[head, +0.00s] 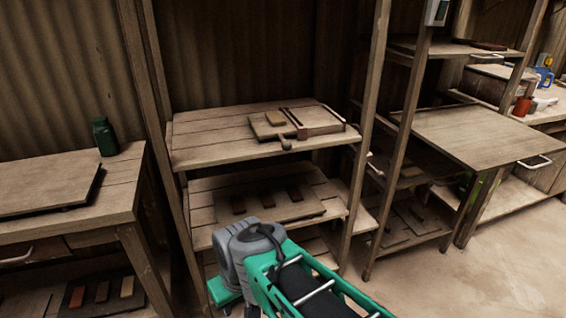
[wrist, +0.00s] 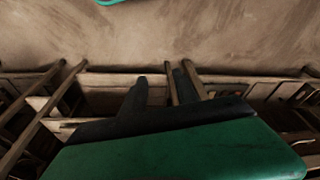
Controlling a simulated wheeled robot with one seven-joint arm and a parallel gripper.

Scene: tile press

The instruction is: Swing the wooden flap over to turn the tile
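The tile press (head: 318,120) sits on the upper shelf of the wooden rack, near its right side. Its wooden flap (head: 262,128) lies flat to the left of the frame, with a small light-brown tile (head: 276,118) on it. A dark knob-ended handle (head: 286,143) sticks out at the front of the flap. My gripper (wrist: 160,88) shows in the wrist view as two dark fingers held apart, with nothing seen between them. The press and flap cannot be made out in the wrist view. In the head view my green and grey arm is low in front of the rack, and the fingers are hidden.
Below the press, a lower shelf holds a board (head: 270,206) with dark red tiles. Upright posts (head: 365,130) flank the rack. A left table (head: 120,185) carries a green bottle (head: 105,137). A bare-topped table (head: 480,133) stands right. The floor (head: 470,270) is clear at lower right.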

